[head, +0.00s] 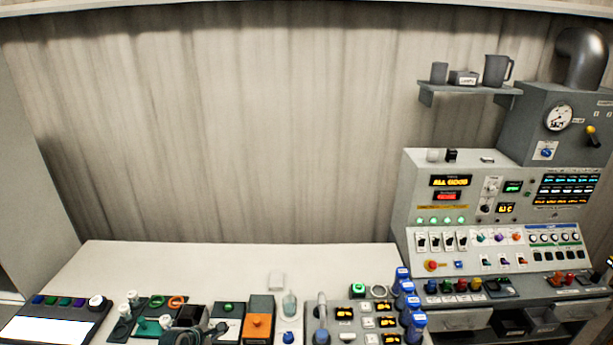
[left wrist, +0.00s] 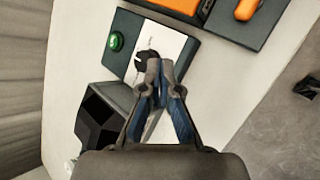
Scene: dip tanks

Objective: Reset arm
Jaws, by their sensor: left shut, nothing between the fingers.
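My left gripper (left wrist: 158,74) fills the lower middle of the left wrist view, with grey links and blue finger parts. Its fingertips are together with nothing between them. They overlap a small white panel (left wrist: 172,48) with a green button (left wrist: 116,41) and a black hook-like part (left wrist: 146,57); I cannot tell whether they touch it. In the head view the left gripper (head: 188,336) shows only in part at the bottom edge, close to the dark open box. My right gripper does not show in either view.
A dark box (left wrist: 98,118) stands close beside the gripper. An orange unit (head: 259,320) and blue-capped bottles (head: 404,290) stand farther right on the bench (head: 200,262). A control console (head: 490,208) is at the right. The bench's back strip is mostly clear.

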